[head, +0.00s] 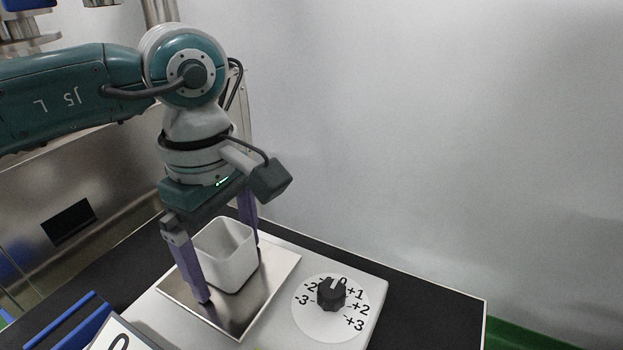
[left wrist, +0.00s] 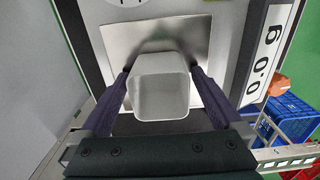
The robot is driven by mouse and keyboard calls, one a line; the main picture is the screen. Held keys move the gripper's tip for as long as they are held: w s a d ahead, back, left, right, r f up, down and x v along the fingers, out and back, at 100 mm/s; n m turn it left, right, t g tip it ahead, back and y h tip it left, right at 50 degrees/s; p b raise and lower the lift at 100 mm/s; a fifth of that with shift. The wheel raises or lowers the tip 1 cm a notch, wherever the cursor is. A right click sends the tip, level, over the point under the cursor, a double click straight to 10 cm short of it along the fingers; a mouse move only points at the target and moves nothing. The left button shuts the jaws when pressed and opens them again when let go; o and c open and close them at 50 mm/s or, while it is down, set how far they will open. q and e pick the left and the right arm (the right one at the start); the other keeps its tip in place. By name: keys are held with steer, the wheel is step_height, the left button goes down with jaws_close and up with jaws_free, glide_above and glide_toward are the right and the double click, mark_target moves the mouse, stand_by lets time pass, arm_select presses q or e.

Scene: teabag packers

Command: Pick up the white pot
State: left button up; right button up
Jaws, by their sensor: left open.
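The white pot (head: 228,256) is a square, open-topped container standing upright on the metal plate (head: 279,270) of a scale. My left gripper (head: 228,262) points down over it with its two purple fingers on opposite sides of the pot. In the left wrist view, the pot (left wrist: 161,92) sits between the fingers (left wrist: 160,88), and its inside looks empty. The jaws are open; whether a finger touches the wall I cannot tell. My right gripper is not in view.
A black dial (head: 331,292) with number marks is on the scale right of the plate. A display reading zero (left wrist: 262,62) is on the scale's other side. A grey wall (head: 430,130) stands behind. A blue crate (left wrist: 291,120) shows beyond the table.

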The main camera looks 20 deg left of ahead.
arm_select(q)
steer(key=shift+c, duration=0.2)
steer(key=c, duration=1.3)
steer(key=shift+r, duration=0.1)
steer(key=s+d+r+m+p, duration=0.1)
steer(key=r+m+p, duration=0.4)
steer(key=r+p, duration=1)
steer(key=s+d+r+m+p, duration=0.2)
steer(key=s+r+m+p, duration=0.2)
steer(key=r+p, duration=1.2)
steer(key=s+d+r+m+p, duration=0.1)
steer(key=r+m+p, duration=0.7)
steer(key=r, duration=2.7)
steer(key=s+p, duration=0.1)
steer(key=p, duration=0.6)
steer(key=shift+s+d, duration=0.25)
steer(key=shift+s, duration=0.1)
